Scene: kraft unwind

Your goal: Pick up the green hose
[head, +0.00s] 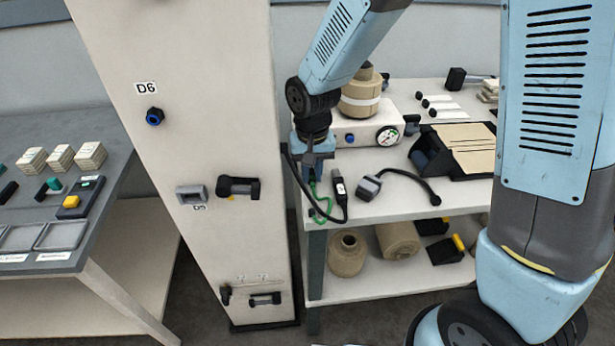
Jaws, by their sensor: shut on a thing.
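The green hose (322,210) is a thin green loop at the left front edge of the white table. It hangs just below the fingers of my gripper (312,180). My gripper points down beside the tall white cabinet, and its fingers are shut on the upper part of the hose. The gripped part is mostly hidden by the fingers. A black cable passes close beside the hose, and I cannot tell whether they touch.
A black handheld device (340,190) and a grey-headed device with a black cable (368,188) lie close to the right. The white cabinet (225,130) stands close on the left. A white box with a gauge (387,137) and a kraft roll (362,98) stand behind.

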